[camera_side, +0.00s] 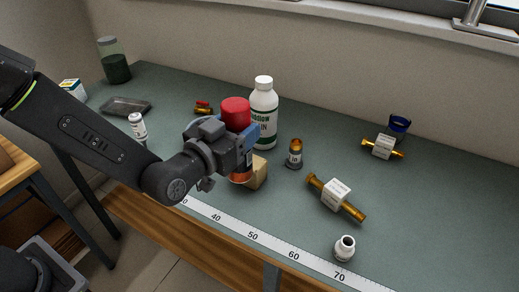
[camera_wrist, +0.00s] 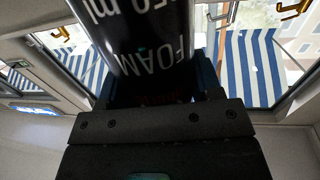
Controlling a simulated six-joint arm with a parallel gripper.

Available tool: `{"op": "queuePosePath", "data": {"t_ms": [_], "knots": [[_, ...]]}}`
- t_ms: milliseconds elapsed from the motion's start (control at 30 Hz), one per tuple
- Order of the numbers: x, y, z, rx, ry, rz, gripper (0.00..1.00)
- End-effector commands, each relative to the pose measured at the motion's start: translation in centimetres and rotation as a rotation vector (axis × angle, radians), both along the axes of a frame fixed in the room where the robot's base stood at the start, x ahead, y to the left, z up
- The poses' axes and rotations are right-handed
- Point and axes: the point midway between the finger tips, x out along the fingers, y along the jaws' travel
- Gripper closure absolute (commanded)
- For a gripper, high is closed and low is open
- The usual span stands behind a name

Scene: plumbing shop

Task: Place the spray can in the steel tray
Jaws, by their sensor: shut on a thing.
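The spray can (camera_side: 236,113) has a red cap and stands upright in my gripper (camera_side: 243,147). The gripper's blue-edged jaws are shut around its middle, and its lower part shows orange below them. In the wrist view the can's dark body (camera_wrist: 150,40) with white "FOAM" lettering fills the space between the jaws (camera_wrist: 160,85). I cannot tell whether its base touches the table. The steel tray (camera_side: 125,107) is a shallow grey tray lying at the far left of the table, apart from the can. It looks empty.
A white bottle (camera_side: 264,112) stands close behind the can, and a tan block (camera_side: 257,172) sits beside its base. The right of the green table (camera_side: 440,210) has free room.

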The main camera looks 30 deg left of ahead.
Motion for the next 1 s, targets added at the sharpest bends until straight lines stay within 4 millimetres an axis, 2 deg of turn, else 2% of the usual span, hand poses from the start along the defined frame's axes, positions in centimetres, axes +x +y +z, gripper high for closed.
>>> {"op": "queuePosePath", "data": {"t_ms": [100,300,367,467,567,700,833,1000], "knots": [[0.2,1.2,0.8,-0.003,-0.004,0.003,0.78],[0.4,1.8,1.1,-0.001,-0.003,0.003,0.78],[1.0,2.4,1.2,-0.001,-0.003,0.013,0.78],[2.8,4.2,1.4,-0.001,-0.004,0.041,0.78],[5.4,7.5,1.6,0.000,-0.004,0.085,0.78],[9.3,13.7,2.0,0.001,-0.004,0.159,0.78],[11.8,20.0,2.2,0.001,-0.002,0.224,0.78],[13.6,28.7,2.4,0.002,-0.002,0.312,0.78]]}}
